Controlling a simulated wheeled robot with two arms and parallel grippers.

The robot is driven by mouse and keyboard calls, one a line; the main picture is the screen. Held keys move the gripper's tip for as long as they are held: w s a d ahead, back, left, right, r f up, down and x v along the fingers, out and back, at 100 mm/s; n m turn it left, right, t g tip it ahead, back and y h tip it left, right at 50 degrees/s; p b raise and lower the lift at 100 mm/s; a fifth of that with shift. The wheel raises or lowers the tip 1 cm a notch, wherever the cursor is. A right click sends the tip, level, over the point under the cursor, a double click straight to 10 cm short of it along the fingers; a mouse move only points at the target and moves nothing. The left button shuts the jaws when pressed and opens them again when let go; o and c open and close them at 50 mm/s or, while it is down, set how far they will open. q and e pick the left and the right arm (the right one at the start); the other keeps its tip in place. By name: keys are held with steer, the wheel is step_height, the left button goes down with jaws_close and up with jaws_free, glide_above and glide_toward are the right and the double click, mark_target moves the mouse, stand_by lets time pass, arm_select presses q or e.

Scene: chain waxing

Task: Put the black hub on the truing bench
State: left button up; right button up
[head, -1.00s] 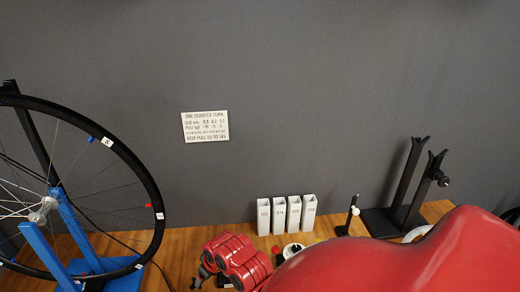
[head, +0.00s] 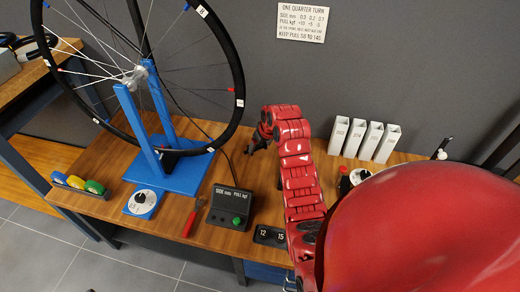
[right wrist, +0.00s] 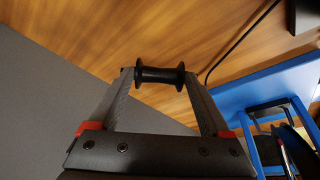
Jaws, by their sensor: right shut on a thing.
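The black hub (right wrist: 160,75) is a small spool with a flange at each end. In the right wrist view it lies crosswise between the two fingertips of my right gripper (right wrist: 158,78), which is shut on it. In the head view my right gripper (head: 257,143) is at the end of the red arm, over the truing bench (head: 105,165), right of the blue stand; the hub is too small to make out there. The bench is a wooden top against the grey wall. I cannot tell whether the hub touches it. My left gripper is not in view.
A spoked wheel (head: 236,103) stands in a blue truing stand (head: 190,177). A black box with a green knob (head: 231,207), a red-handled tool (head: 192,220) and a dial (head: 142,201) lie near the front edge. White boxes (head: 368,138) stand at the back. Bare wood shows near the gripper.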

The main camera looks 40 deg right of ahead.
mark_target(260, 148)
steer(key=shift+w+d+f, duration=0.1)
steer(key=shift+w+d, duration=0.15)
steer(key=shift+w, duration=0.45)
steer(key=shift+f, duration=0.2)
step_height(260, 148, down, 3)
steer(key=shift+f, duration=0.15)
